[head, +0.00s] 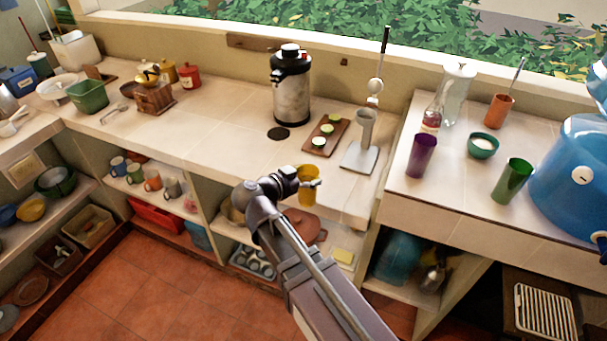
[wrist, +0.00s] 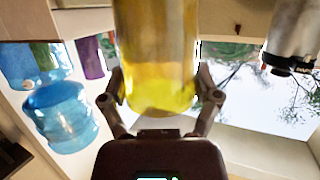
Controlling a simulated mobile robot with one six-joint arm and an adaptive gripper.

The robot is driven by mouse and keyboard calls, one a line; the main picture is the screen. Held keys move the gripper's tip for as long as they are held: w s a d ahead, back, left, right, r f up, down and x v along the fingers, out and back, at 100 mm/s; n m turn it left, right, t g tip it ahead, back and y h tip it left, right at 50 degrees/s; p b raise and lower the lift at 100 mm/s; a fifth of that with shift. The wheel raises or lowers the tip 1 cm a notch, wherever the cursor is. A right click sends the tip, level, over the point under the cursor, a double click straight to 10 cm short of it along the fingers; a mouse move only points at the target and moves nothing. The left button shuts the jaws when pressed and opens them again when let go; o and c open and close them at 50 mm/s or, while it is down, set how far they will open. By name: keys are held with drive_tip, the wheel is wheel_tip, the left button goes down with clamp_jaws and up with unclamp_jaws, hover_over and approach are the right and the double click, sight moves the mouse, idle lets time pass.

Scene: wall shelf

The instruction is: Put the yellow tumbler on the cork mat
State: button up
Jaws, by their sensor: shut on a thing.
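The yellow tumbler (head: 308,190) is held in my gripper (head: 298,180), in front of the counter edge in the head view. In the wrist view the tumbler (wrist: 156,50) fills the upper middle, with a finger of my gripper (wrist: 160,92) on each side of it. The gripper is shut on it. The tumbler looks see-through, deeper yellow at one end. I cannot make out a cork mat for certain. A dark round flat disc (head: 278,133) lies on the counter in front of the urn.
The steel and black urn (head: 291,88) stands at the back of the counter. A board with lime slices (head: 326,136) and a grey citrus press (head: 362,145) are to its right. A purple tumbler (head: 421,156) and green tumbler (head: 512,181) stand on the right counter. Tiles left of the disc are clear.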

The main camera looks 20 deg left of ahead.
drive_tip(key=w+a+f+b, duration=0.1)
drive_tip(key=w+a, duration=0.5)
drive_tip(key=w, duration=0.7)
drive_tip(key=shift+w+f, duration=0.15)
drive_tip(key=shift+w+a, duration=0.1)
drive_tip(key=f+b, duration=0.2)
drive_tip(key=w+f+b, duration=0.1)
drive_tip(key=b, duration=0.1)
drive_tip(key=shift+a+f, duration=0.2)
drive_tip(key=shift+f, duration=0.15)
drive_tip(key=shift+f, duration=0.2)
idle(0.4)
drive_tip(key=o, duration=1.1)
drive_tip(key=shift+r, duration=0.1)
drive_tip(key=shift+o, duration=0.2)
drive_tip(key=shift+r, duration=0.15)
